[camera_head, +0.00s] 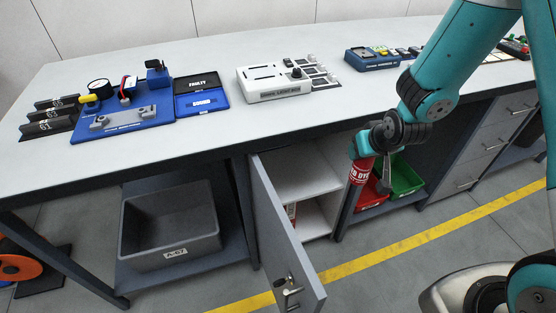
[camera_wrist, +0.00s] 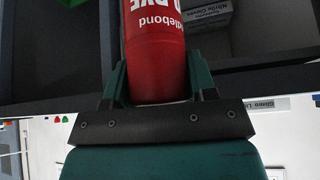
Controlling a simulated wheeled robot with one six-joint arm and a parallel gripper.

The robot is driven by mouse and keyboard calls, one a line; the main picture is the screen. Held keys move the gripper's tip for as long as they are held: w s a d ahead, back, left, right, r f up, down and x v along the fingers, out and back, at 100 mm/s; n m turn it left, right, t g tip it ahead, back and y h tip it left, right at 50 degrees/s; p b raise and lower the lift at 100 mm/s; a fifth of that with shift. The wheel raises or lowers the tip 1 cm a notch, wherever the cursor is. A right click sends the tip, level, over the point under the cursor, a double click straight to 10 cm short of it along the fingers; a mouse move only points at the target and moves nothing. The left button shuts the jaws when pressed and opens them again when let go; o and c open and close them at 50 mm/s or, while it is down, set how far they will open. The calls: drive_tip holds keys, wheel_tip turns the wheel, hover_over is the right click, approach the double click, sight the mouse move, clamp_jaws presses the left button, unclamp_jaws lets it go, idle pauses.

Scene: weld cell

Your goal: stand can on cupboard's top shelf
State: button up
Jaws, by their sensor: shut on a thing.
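A red can (camera_head: 361,171) with white lettering hangs below my gripper (camera_head: 364,155) in the head view, in front of the bench. The can (camera_wrist: 155,45) also fills the upper middle of the wrist view, between the two teal fingers of my gripper (camera_wrist: 157,88), which are shut on it. The under-bench cupboard stands with its grey door (camera_head: 281,235) swung open, to the left of the can. Its top shelf (camera_head: 300,178) shows a bare pale surface. Below it, a red and white item (camera_head: 291,211) is partly hidden by the door.
A red bin (camera_head: 372,196) and a green bin (camera_head: 405,179) sit just right of the cupboard, behind the can. A grey crate (camera_head: 170,225) stands on the left lower shelf. The worktop (camera_head: 215,130) above carries fixtures. The open door juts out over the floor.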

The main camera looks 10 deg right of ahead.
drive_tip(key=w+a+f+n+b, duration=0.1)
drive_tip(key=w+a+f+b, duration=0.1)
drive_tip(key=f+b, duration=1.2)
drive_tip(key=w+a+f+n+b, duration=0.1)
drive_tip(key=w+a+f+b, duration=0.2)
drive_tip(key=f+b, duration=1.1)
drive_tip(key=shift+y, duration=0.4)
drive_tip(key=w+a+b, duration=0.1)
drive_tip(key=w+b, duration=0.3)
drive_tip(key=w, duration=0.1)
drive_tip(key=w+a+b, duration=0.1)
drive_tip(key=w+b, duration=0.3)
drive_tip(key=w, duration=0.2)
drive_tip(key=w+a+b, duration=0.1)
drive_tip(key=w+b, duration=0.3)
drive_tip(key=w, duration=0.2)
drive_tip(key=shift+w+a+b, duration=0.1)
drive_tip(key=shift+w+b, duration=0.1)
drive_tip(key=shift+b, duration=0.1)
drive_tip(key=shift+r, duration=0.2)
drive_tip(key=shift+f, duration=0.15)
drive_tip(key=o, duration=1.1)
